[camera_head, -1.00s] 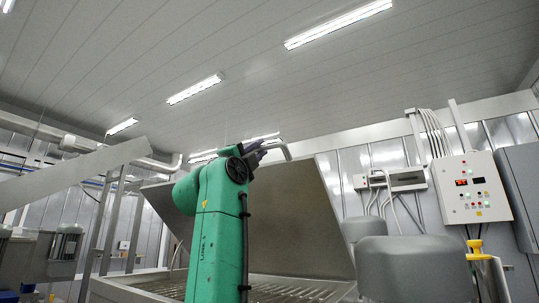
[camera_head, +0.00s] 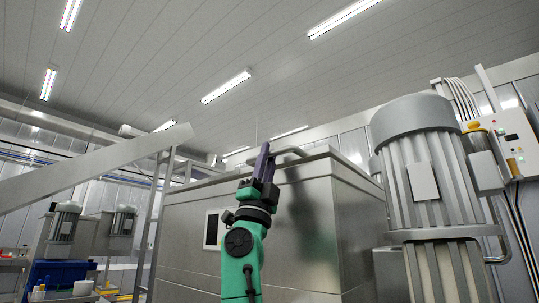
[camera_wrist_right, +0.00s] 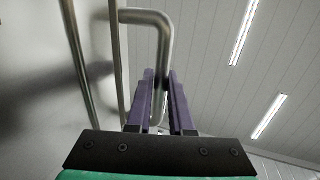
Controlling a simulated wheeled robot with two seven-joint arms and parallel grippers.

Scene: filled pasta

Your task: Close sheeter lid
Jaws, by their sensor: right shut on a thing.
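The sheeter (camera_head: 190,240) is a large steel box in the middle of the head view, with a dark-screened white panel on its near side. A bent round metal handle (camera_head: 290,152) shows at its top edge. My right gripper (camera_head: 264,158) has purple fingers and is up at this handle. In the right wrist view the handle (camera_wrist_right: 162,50) runs down between the two fingers (camera_wrist_right: 160,100), which are shut on it. The lid's own outline and angle are hard to tell from this low view. My left gripper is not in view.
A large ribbed grey motor (camera_head: 425,170) stands close on the right, with a control box (camera_head: 515,140) behind it. A sloping steel beam (camera_head: 90,170) crosses the left. Smaller motors (camera_head: 64,222) and a blue crate (camera_head: 60,275) are at the lower left.

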